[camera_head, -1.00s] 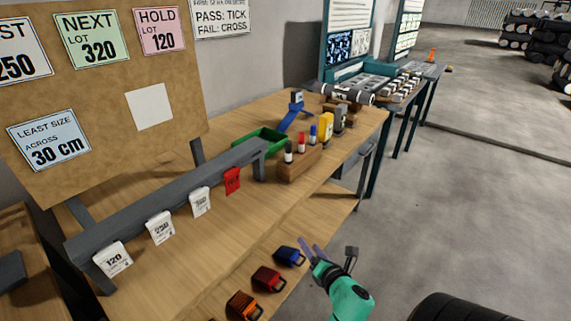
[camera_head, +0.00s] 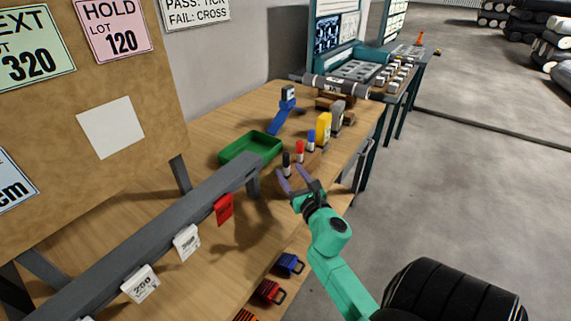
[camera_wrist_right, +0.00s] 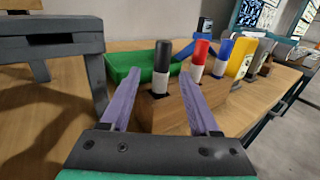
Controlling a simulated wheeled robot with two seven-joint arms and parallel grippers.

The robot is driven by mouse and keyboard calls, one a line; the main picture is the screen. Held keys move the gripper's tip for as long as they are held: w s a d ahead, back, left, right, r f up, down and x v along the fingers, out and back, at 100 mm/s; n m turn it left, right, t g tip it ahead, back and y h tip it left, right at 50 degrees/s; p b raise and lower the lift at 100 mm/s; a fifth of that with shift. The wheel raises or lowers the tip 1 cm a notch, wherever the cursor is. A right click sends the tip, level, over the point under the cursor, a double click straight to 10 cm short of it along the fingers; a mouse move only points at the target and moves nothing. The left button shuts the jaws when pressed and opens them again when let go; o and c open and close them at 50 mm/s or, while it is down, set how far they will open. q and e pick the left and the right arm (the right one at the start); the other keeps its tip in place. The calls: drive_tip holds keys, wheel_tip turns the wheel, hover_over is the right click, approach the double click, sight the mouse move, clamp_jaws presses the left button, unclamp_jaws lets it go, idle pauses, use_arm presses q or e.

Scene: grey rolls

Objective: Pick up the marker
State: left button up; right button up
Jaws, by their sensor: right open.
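Three markers stand upright in a wooden block (camera_wrist_right: 163,112): a black-capped one (camera_wrist_right: 162,66), a red-capped one (camera_wrist_right: 200,58) and a blue-capped one (camera_wrist_right: 223,57). In the head view they show as the black marker (camera_head: 286,159), red marker (camera_head: 300,149) and blue marker (camera_head: 311,140). My right gripper (camera_head: 290,172) is open and empty at the near side of the block, its purple fingers pointing at the black marker. In the right wrist view the black marker appears between the fingertips; whether they reach around it I cannot tell. My left gripper is not in view.
A green tray (camera_head: 250,147) lies behind the block. A grey rail (camera_head: 150,225) with hanging tags, one a red tag (camera_head: 224,209), runs to the left. A yellow item (camera_head: 323,127) and a blue stand (camera_head: 282,115) are farther back.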

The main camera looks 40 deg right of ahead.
drive_tip(key=p+x, duration=0.1)
drive_tip(key=x, duration=0.5)
drive_tip(key=shift+w+d, duration=0.2)
drive_tip(key=shift+w, duration=0.2)
drive_tip(key=shift+w+f, duration=0.2)
drive_tip(key=shift+s, duration=0.1)
drive_tip(key=shift+c, duration=0.9)
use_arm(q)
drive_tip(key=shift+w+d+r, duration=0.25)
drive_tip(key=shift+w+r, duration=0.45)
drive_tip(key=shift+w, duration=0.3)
use_arm(e)
clamp_jaws()
use_arm(q)
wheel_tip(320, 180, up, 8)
drive_tip(key=p, duration=0.7)
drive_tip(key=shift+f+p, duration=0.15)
drive_tip(key=shift+p, duration=0.2)
use_arm(e)
wheel_tip(320, 180, up, 20)
